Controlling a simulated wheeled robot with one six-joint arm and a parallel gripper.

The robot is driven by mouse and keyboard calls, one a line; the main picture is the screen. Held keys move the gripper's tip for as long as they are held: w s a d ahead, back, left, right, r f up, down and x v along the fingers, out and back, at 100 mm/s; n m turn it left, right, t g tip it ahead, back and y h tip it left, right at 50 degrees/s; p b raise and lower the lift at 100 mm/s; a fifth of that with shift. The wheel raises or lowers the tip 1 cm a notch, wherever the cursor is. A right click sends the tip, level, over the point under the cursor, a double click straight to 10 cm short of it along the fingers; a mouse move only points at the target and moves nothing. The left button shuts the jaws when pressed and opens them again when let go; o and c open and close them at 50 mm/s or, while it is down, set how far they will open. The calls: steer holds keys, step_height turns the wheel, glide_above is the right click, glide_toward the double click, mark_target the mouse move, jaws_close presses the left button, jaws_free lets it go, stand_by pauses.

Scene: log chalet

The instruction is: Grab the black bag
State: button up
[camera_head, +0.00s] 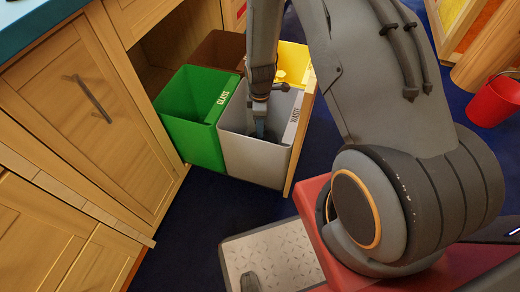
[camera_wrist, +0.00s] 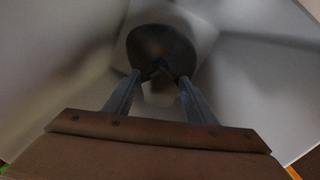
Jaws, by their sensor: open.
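My gripper (camera_head: 260,130) reaches down into the grey bin marked "WASTE" (camera_head: 240,157). In the wrist view, my gripper (camera_wrist: 160,77) is open, with its two fingers apart and pointing to a dark, rounded thing with a gathered, knot-like part, which looks like the black bag (camera_wrist: 160,46). The bag lies at the bottom of the bin, at or just past the fingertips. I cannot tell whether the fingers touch it. In the head view the bag is hidden by the bin wall and my arm.
A green bin (camera_head: 190,140) marked "GLASS" stands left of the grey one. A brown bin (camera_head: 219,49) and a yellow bin (camera_head: 293,60) stand behind. All are in a pulled-out cupboard drawer. The grey walls surround my gripper closely. A red bucket (camera_head: 492,101) stands far right.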

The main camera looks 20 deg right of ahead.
jaws_close()
stand_by(1.4)
